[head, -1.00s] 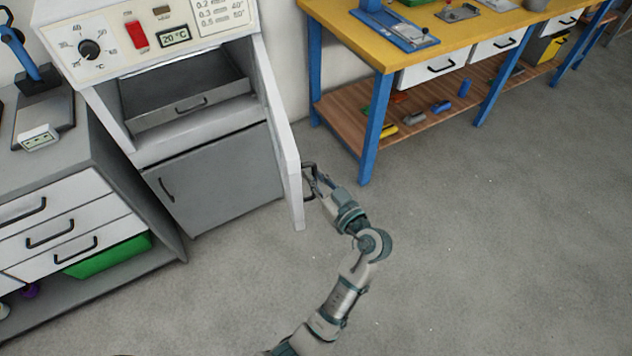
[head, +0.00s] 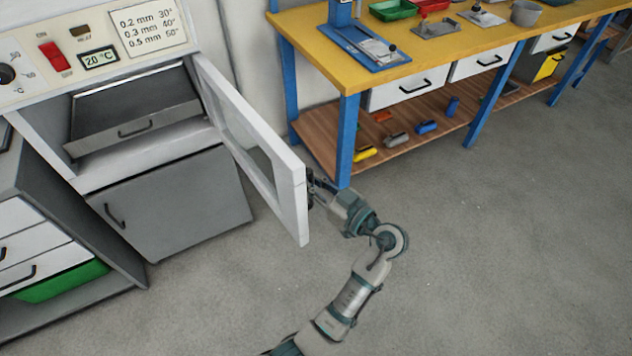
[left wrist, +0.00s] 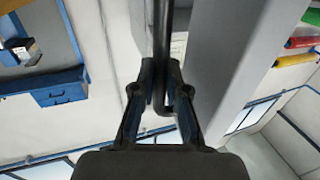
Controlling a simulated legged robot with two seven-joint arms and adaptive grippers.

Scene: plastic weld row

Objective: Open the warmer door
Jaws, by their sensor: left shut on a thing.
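The warmer (head: 20,95) stands at the left in the head view, with a white control panel on top and a grey drawer (head: 140,120) in its opening. Its white-framed door (head: 288,195) with a window is swung wide open to the right. My left gripper (head: 313,190) is at the outer side of the door, near its free edge, partly hidden by it. In the left wrist view my left gripper (left wrist: 160,85) is shut on the dark bar of the door handle (left wrist: 163,40). My right gripper is in neither view.
A grey lower cabinet front (head: 170,205) is below the opening. A yellow-topped workbench (head: 440,50) with blue legs stands at the back right, one leg (head: 347,140) close behind the gripper. A drawer unit (head: 35,235) is at the left. The grey floor (head: 500,250) at right is clear.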

